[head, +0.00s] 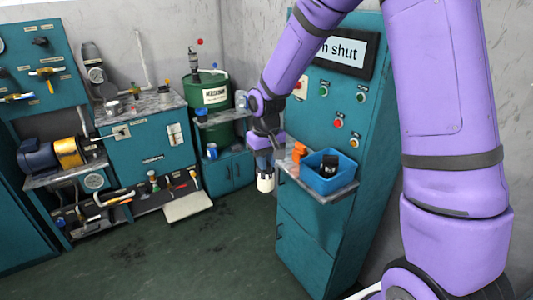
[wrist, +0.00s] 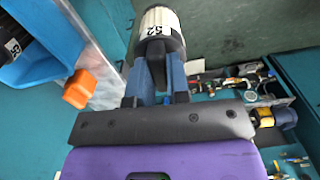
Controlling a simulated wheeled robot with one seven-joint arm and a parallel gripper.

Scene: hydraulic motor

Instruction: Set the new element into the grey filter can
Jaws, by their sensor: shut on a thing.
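My gripper (head: 265,160) is shut on a white cylindrical element (head: 265,182), which hangs below the fingers in the head view. In the wrist view the blue fingers (wrist: 158,72) close on the element (wrist: 160,24), whose white label reads "52" and has dark bands beside it. It is in the air, left of the small shelf. The grey filter can cannot be told with certainty; a small grey cylindrical thing (head: 112,107) stands on the far bench top.
A blue bin (head: 330,182) holding a dark labelled cylinder (head: 329,164) sits on the shelf of the teal cabinet, with an orange block (head: 299,151) beside it. A green drum (head: 208,97) stands behind. The far bench (head: 150,145) has gauges and tools. The middle floor is clear.

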